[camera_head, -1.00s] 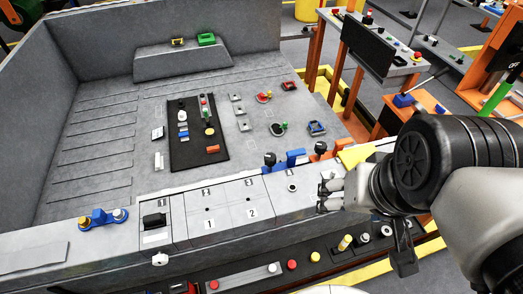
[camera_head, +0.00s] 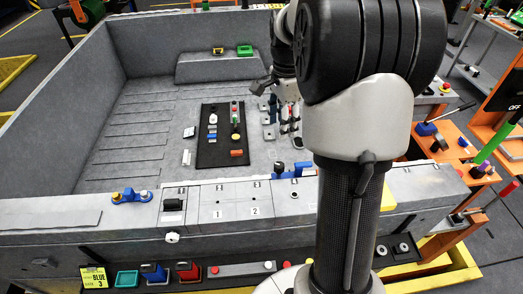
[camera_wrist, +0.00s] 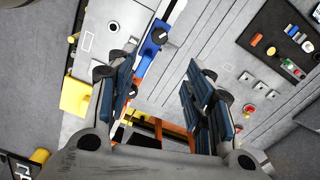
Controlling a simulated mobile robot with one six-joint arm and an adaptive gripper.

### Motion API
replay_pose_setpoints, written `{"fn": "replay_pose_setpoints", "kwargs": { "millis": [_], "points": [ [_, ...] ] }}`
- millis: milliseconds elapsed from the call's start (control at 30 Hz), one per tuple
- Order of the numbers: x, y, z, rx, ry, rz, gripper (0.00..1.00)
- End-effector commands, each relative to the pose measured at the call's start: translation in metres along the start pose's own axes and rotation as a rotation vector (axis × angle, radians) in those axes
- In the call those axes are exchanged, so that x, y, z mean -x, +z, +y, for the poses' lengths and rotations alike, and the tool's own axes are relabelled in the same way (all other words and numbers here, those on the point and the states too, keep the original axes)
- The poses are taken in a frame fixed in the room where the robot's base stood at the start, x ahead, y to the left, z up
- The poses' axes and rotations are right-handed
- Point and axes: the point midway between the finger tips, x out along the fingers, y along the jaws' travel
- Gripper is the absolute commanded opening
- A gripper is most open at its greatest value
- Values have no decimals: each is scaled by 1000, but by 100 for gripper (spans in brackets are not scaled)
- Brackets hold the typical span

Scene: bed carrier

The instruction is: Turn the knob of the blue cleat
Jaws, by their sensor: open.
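A blue cleat with a black knob (camera_head: 280,168) sits on the bed's near rim, just left of my arm, which hides what lies to its right. In the wrist view the blue cleat (camera_wrist: 148,62) and its round black knob show beyond my left finger. My gripper (camera_head: 282,122) hangs over the bed floor, behind the cleat and apart from it. In the wrist view my gripper (camera_wrist: 163,68) is open, its two fingers wide apart with nothing between them.
A black mat (camera_head: 222,145) with several small controls lies left of my gripper. Panels marked 1 and 2 (camera_head: 236,212) are on the rim. Below it is a shelf with a teal tray (camera_head: 127,279) and blue and red boxes. An orange stand (camera_head: 450,160) is at the right.

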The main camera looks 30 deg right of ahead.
Motion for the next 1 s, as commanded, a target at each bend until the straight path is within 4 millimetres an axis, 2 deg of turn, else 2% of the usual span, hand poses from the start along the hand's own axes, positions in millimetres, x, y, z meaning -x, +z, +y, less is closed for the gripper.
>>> {"fn": "replay_pose_setpoints", "kwargs": {
  "millis": [600,800,1000],
  "points": [
    [-128,1,2,4,4,-1,47],
    [-156,1,1,5,2,-1,47],
    [-168,1,1,5,1,0,47]
  ]
}}
